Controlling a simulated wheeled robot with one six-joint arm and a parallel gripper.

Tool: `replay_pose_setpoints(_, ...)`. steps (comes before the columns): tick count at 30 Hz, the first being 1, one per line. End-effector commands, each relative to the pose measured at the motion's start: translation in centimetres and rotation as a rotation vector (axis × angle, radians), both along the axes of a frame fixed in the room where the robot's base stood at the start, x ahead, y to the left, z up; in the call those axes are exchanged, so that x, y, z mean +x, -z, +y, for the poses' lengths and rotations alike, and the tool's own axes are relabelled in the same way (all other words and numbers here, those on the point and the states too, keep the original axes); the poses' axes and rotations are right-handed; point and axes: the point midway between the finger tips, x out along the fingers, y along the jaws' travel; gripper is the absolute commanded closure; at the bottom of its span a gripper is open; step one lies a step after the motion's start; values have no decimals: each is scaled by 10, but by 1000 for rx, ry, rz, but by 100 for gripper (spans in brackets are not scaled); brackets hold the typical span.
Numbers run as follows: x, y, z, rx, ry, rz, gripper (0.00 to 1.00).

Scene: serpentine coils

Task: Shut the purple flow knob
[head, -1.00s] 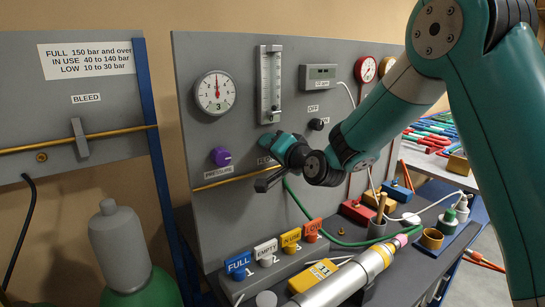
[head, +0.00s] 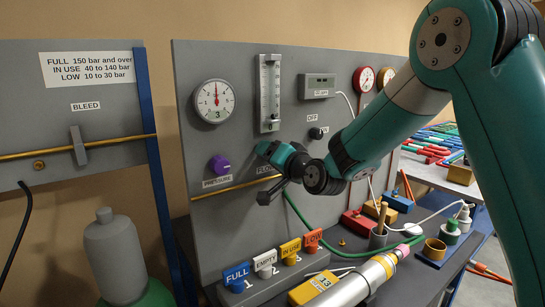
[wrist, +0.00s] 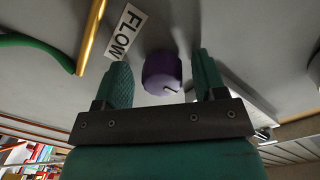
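The purple flow knob (wrist: 162,73) is on the grey panel beside the FLOW label (wrist: 124,31) in the wrist view. My gripper (wrist: 161,70) is open, with one green finger on each side of the knob. There seems to be a gap between the knob and each finger. In the head view my gripper (head: 268,173) is at the panel below the flow tube (head: 269,92), and it hides the flow knob. Another purple knob (head: 219,165), above the PRESSURE label, is to the left of my gripper.
A brass pipe (head: 235,187) runs along the panel below the knobs, and a green hose (head: 297,211) hangs near my gripper. Coloured tags (head: 237,273) and a silver cylinder (head: 350,286) are on the bench below. A round gauge (head: 215,101) is above the pressure knob.

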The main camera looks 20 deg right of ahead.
Motion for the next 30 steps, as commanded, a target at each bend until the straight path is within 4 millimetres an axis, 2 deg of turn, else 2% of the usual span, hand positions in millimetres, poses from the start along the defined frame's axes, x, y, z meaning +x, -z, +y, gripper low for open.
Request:
replay_pose_setpoints(7, -2, -1, 0, 2, -1, -3, 36)
replay_pose_setpoints(11, -14, -1, -5, 2, 0, -4, 36)
replay_pose_setpoints(14, -34, -1, -11, 3, 1, -5, 36)
replay_pose_setpoints(24, -117, -3, -38, 2, 4, -6, 36)
replay_pose_setpoints(30, -151, -7, -50, 1, 4, -4, 36)
